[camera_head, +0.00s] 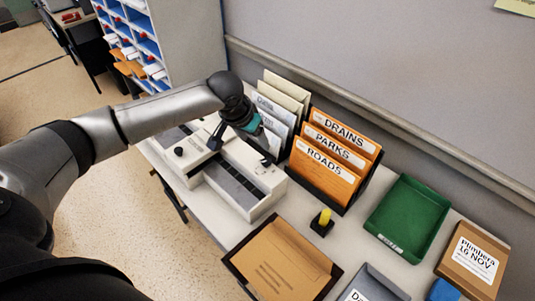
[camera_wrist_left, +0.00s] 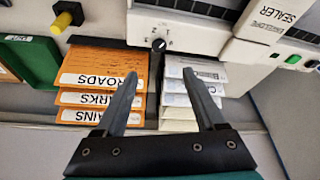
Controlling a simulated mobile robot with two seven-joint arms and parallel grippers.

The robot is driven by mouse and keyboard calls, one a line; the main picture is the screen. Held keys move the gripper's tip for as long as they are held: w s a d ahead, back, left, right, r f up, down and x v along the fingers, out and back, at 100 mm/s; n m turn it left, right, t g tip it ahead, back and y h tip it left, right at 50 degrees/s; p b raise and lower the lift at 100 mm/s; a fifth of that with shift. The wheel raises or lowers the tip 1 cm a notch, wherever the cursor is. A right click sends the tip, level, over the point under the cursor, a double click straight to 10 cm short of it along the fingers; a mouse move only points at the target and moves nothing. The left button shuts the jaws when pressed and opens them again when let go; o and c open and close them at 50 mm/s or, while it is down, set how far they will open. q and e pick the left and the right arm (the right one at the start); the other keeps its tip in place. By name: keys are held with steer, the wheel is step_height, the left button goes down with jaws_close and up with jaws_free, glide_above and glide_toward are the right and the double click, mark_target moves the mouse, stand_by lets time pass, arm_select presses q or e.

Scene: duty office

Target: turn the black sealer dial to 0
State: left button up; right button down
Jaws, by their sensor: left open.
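The black sealer dial (camera_wrist_left: 158,45) is a small round knob with a white pointer mark on the pale face of the sealer (camera_wrist_left: 200,42). It shows in the left wrist view, just beyond and between my fingertips, with a gap to them. In the head view the white sealer (camera_head: 245,178) stands on the desk, and I cannot make out this dial there. My left gripper (camera_wrist_left: 161,74) is open and empty. In the head view it hangs over the sealer's far side (camera_head: 268,158). My right gripper is not in view.
Orange folders (camera_head: 325,160) in a black rack and pale envelopes (camera_head: 277,115) stand close beside the gripper. A yellow-topped black object (camera_head: 323,221), a brown envelope (camera_head: 283,262) on a dark tray and a green tray (camera_head: 408,215) lie to the right. A wall closes off the back.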

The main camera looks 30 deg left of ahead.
mark_target(266, 161)
arm_select(q)
steer(key=b+x, duration=0.2)
steer(key=x, duration=1)
steer(key=shift+f+b, duration=0.35)
steer(key=shift+b+x, duration=0.3)
steer(key=shift+x, duration=0.65)
steer(key=shift+r, duration=0.1)
jaws_close()
